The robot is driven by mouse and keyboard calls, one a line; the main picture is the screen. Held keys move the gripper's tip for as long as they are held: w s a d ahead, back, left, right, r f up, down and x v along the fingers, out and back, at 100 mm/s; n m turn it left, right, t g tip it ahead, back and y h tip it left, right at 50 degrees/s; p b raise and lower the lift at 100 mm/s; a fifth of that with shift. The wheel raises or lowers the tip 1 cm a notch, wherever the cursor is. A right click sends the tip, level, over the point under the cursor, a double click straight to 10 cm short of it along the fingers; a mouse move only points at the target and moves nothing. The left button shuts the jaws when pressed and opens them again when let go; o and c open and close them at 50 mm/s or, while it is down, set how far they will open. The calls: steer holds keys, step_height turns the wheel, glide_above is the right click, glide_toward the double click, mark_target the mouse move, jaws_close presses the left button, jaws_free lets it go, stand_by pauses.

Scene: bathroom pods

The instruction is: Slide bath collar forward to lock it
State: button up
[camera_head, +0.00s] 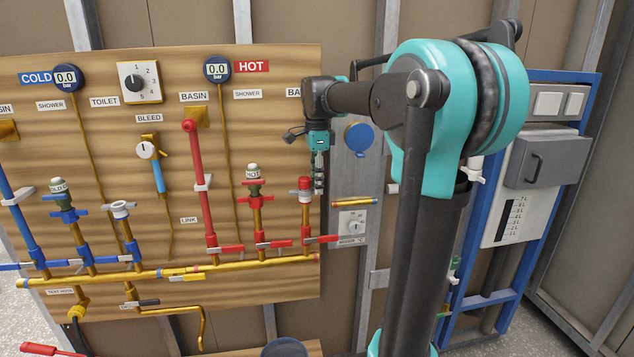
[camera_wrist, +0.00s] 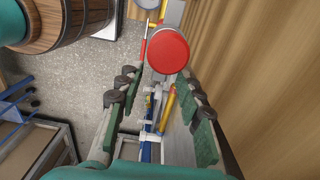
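A red-capped fitting (camera_head: 305,184) stands on a brass riser at the right end of the hot side, below a partly hidden label (camera_head: 293,92) reading "BA". A pale band (camera_head: 305,197) below the cap looks like the collar, but its exact position is too small to tell. My gripper (camera_head: 318,192) hangs just right of this fitting, pointing down. In the wrist view a round red cap (camera_wrist: 168,50) lies just beyond the fingertips; my gripper (camera_wrist: 158,86) is open, with its green-padded fingers apart and nothing between the pads.
A red lever (camera_head: 320,239) and brass manifold (camera_head: 200,267) lie below. A neighbouring red-handled valve (camera_head: 254,180) stands left. A metal post with a dial plate (camera_head: 352,226) is right of my gripper. The wooden board (camera_head: 225,120) is close behind.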

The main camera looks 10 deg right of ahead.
step_height(320, 180, up, 12)
stand_by(0.6)
